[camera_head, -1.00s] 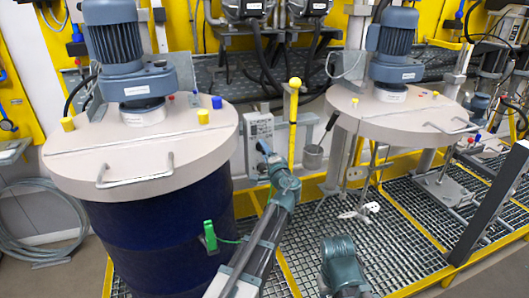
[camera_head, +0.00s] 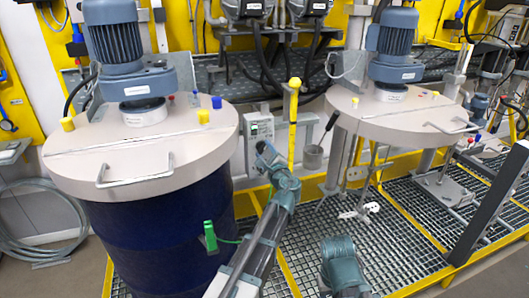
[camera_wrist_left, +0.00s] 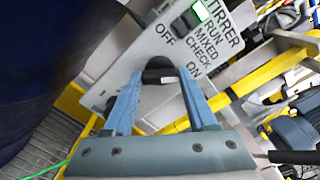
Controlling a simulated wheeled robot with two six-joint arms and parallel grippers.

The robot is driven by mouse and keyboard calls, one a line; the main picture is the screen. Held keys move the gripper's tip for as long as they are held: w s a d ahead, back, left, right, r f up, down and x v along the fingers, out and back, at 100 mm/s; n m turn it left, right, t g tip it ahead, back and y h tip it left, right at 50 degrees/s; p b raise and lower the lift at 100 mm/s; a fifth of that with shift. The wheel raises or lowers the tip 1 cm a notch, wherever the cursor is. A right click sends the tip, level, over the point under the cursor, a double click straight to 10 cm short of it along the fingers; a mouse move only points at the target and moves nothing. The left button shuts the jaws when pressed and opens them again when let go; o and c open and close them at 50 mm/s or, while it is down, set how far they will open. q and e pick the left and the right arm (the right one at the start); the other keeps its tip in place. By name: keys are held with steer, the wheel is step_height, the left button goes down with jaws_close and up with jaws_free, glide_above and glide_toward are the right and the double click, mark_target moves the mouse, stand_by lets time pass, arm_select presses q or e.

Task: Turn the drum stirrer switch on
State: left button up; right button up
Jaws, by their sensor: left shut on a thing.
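The drum stirrer switch is a black knob (camera_wrist_left: 160,74) with a white mark, on a grey control box (camera_head: 258,128) beside the blue drum. OFF is printed at its upper left and ON at its lower right in the left wrist view. My left gripper (camera_head: 268,152) is at the box, and its two blue fingers (camera_wrist_left: 160,80) are shut on the knob in the left wrist view. A green lamp (camera_wrist_left: 201,11) is lit above the knob. The fingers partly hide the knob, so its exact setting is unclear. My right gripper's fingers do not show.
The blue drum (camera_head: 160,240) with its beige lid (camera_head: 85,160) and motor stands close left of my left arm. A yellow-handled lever (camera_head: 293,120) rises just right of the box. A second lidded drum stirrer (camera_head: 400,120) stands right, over metal grating (camera_head: 400,240).

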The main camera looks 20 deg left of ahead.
arm_select(q)
steer(key=shift+m, duration=0.5)
steer(key=o, duration=1.4)
steer(key=shift+c, duration=0.2)
steer(key=v, duration=1.4)
